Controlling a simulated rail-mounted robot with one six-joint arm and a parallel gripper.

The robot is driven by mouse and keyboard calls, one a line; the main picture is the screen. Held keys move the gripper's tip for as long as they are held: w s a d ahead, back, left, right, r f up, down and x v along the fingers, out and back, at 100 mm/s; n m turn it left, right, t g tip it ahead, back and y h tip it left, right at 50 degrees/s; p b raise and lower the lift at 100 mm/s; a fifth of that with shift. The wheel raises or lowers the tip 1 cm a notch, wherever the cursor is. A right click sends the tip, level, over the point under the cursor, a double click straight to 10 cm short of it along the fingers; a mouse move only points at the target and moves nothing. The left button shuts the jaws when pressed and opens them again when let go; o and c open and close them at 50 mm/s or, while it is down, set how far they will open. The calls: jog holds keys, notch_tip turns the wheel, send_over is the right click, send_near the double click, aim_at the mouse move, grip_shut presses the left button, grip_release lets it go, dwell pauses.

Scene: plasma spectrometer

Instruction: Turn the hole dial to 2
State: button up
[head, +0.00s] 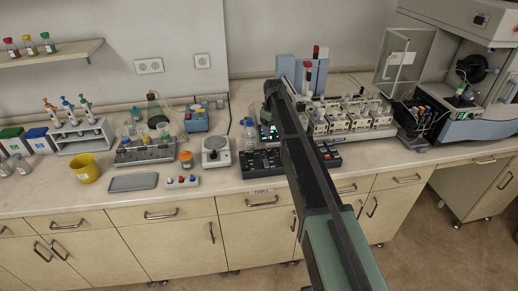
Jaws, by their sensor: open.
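My arm reaches from the bottom of the head view up over the middle of the bench. My gripper (267,121) is at its far end, small and dark, above the back part of the counter; it is open. Black control boxes with small knobs lie below it, one left of my arm (262,164) and one right of it (328,158). Green lights (268,132) glow just behind the left box. I cannot make out which knob is the hole dial or its setting; my arm hides part of this area.
A white balance (215,152) stands left of the boxes. A rack of cream-coloured holders (345,118) stands to the right. The large spectrometer (480,85) is at far right, near an open clear door (401,62).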

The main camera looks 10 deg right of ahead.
aim_at(271, 150)
notch_tip(271, 150, down, 11)
jog(key=b, duration=1)
jog(key=shift+a+b, duration=0.15)
jog(key=shift+b, duration=0.15)
jog(key=shift+r, duration=0.1)
jog(key=c, duration=0.9)
jog(key=shift+m, duration=3.6)
